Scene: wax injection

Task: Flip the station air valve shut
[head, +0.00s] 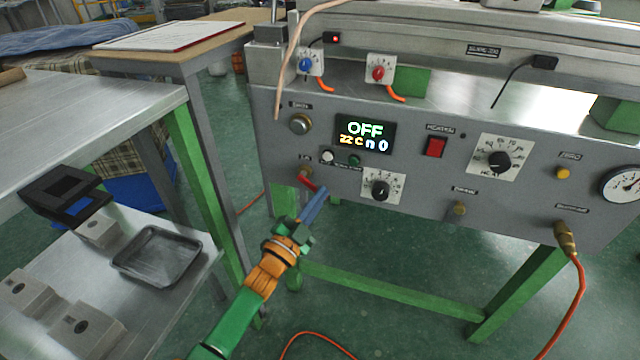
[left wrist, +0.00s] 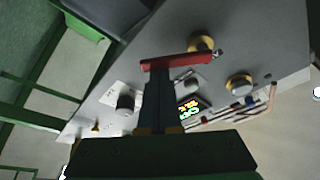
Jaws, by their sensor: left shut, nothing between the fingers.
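The station air valve is a small red lever (head: 308,184) on a brass fitting (head: 304,172), at the lower left of the grey panel (head: 420,190). In the head view the lever slants down and to the right from its fitting. My left gripper (head: 320,193) is shut and empty, its blue-grey fingers pointing up at the lever's lower end. In the left wrist view the red lever (left wrist: 178,62) lies across the tips of the shut fingers (left wrist: 157,85); whether they touch cannot be told. The brass fitting (left wrist: 201,43) shows just beyond. My right gripper is out of view.
A metal bench (head: 90,120) with a lower shelf stands left. An orange hose (head: 572,300) hangs at right.

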